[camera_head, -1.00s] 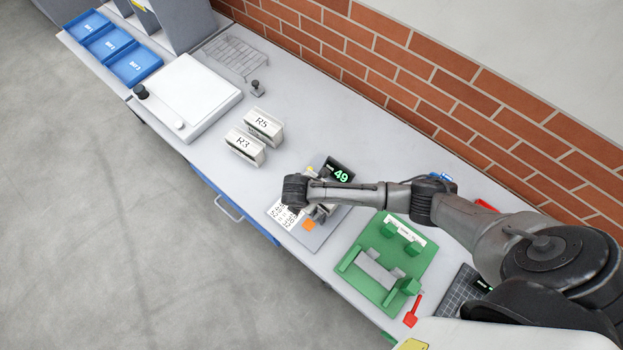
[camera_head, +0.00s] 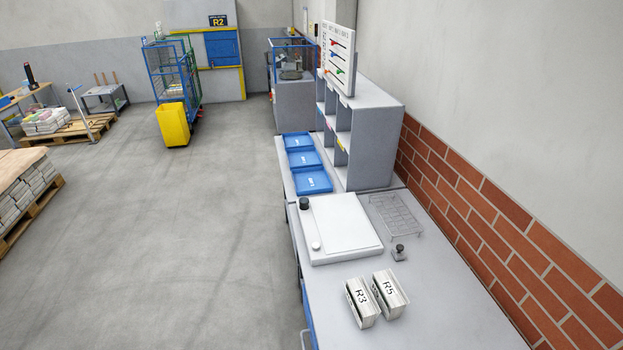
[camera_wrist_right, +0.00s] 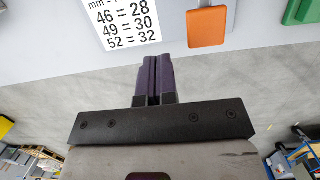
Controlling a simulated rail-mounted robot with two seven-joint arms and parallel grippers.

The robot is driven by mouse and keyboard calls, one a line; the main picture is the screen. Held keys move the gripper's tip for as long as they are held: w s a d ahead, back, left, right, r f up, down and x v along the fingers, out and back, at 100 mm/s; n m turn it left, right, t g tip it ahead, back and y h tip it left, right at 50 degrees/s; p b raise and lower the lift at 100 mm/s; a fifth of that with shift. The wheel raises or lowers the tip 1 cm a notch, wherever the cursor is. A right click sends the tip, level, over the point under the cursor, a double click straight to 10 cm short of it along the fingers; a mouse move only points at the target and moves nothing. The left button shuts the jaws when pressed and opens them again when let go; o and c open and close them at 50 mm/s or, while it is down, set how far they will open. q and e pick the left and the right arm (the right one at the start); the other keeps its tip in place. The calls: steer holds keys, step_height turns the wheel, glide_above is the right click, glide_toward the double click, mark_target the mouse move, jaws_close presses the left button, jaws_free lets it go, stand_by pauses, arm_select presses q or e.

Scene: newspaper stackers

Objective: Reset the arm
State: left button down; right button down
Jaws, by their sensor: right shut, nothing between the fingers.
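My right gripper (camera_wrist_right: 153,80) shows in the right wrist view with its two dark fingers together and nothing between them. Past the fingertips is a printed card (camera_wrist_right: 125,20) reading "46 = 28, 49 = 30, 52 = 32". An orange pad (camera_wrist_right: 207,27) is to the right of the card, and both are apart from the fingers. Neither arm shows in the head view, and my left gripper is in no current view.
In the head view, two bundles marked R3 (camera_head: 361,303) and R5 (camera_head: 390,292) stand on the grey bench (camera_head: 450,315). Behind them are a white board (camera_head: 340,225), a wire rack (camera_head: 396,214), blue trays (camera_head: 312,181) and a grey shelf unit (camera_head: 372,145).

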steer(key=w+a+r+m+t+y, duration=0.1)
steer(key=w+a+r+m+t, duration=0.1)
steer(key=w+r+m, duration=0.3)
steer(key=w+a+r+m+t+y, duration=0.1)
steer(key=r+m+t, duration=0.2)
steer(key=r, duration=0.5)
step_height(320, 180, up, 10)
steer(key=s+d+m+t+y+p, duration=0.1)
steer(key=s+d+m+t, duration=0.15)
steer(key=m, duration=0.25)
steer(key=s+d+m+p, duration=0.35)
steer(key=s+d, duration=0.35)
steer(key=s, duration=0.4)
steer(key=s+d+f+m+g+p, duration=0.1)
steer(key=s+f+g, duration=0.3)
steer(key=s, duration=0.8)
steer(key=shift+d+f+h, duration=0.15)
steer(key=shift+f+h, duration=0.25)
steer(key=shift+f, duration=0.5)
steer(key=c, duration=1.8)
jaws_free()
steer(key=shift+g, duration=0.25)
